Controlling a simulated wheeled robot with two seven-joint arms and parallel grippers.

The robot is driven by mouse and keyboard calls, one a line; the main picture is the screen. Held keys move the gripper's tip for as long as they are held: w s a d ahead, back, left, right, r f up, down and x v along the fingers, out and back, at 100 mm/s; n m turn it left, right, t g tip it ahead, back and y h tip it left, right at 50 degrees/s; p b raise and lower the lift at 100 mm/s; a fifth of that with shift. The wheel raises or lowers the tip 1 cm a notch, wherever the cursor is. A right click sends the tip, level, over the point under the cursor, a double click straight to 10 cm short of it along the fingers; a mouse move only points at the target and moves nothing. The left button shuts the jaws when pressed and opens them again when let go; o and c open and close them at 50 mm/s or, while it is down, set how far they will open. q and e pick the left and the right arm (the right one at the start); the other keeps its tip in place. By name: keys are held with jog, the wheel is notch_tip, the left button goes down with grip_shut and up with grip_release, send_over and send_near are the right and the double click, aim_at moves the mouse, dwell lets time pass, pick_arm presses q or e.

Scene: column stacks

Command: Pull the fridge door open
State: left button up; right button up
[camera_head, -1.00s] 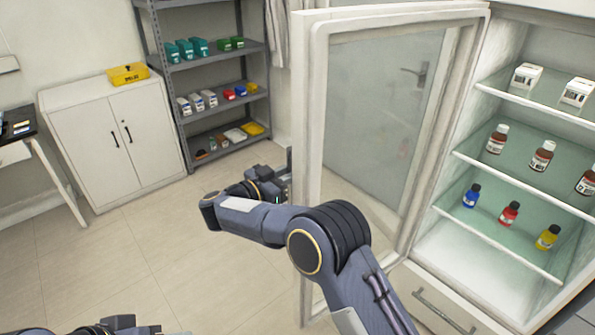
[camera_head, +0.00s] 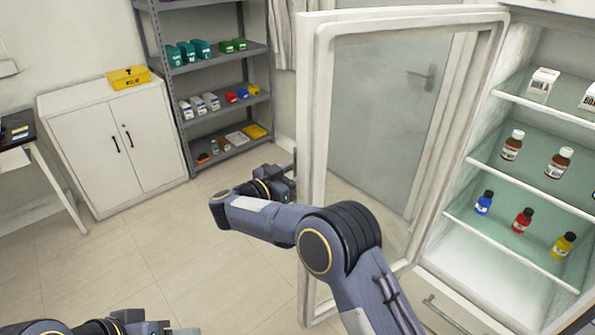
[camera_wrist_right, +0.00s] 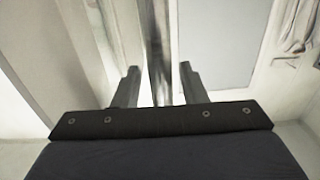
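The fridge door (camera_head: 312,150), a glass pane in a white frame, stands swung open left of the fridge body. Its shelves (camera_head: 520,104) are exposed. My right arm reaches across the front of the door. My right gripper (camera_head: 291,172) is at the door's free left edge, partly hidden by the arm. In the right wrist view, its two fingers (camera_wrist_right: 158,88) are apart, with a dark upright bar (camera_wrist_right: 157,45), seemingly the handle, between them and gaps visible on both sides. My left gripper (camera_head: 180,331) is low at the bottom left, cut off by the frame edge.
Small boxes, brown bottles and coloured bottles (camera_head: 522,220) stand on the fridge shelves. A white cabinet (camera_head: 115,140) with a yellow box (camera_head: 128,77) and a grey shelf rack (camera_head: 208,66) stand behind. The floor (camera_head: 130,260) at left is clear.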

jog(key=shift+a, duration=0.1)
jog(key=b+v, duration=0.2)
jog(key=v, duration=0.5)
jog(key=shift+s+a, duration=0.25)
jog(key=shift+s, duration=0.05)
dwell(0.3)
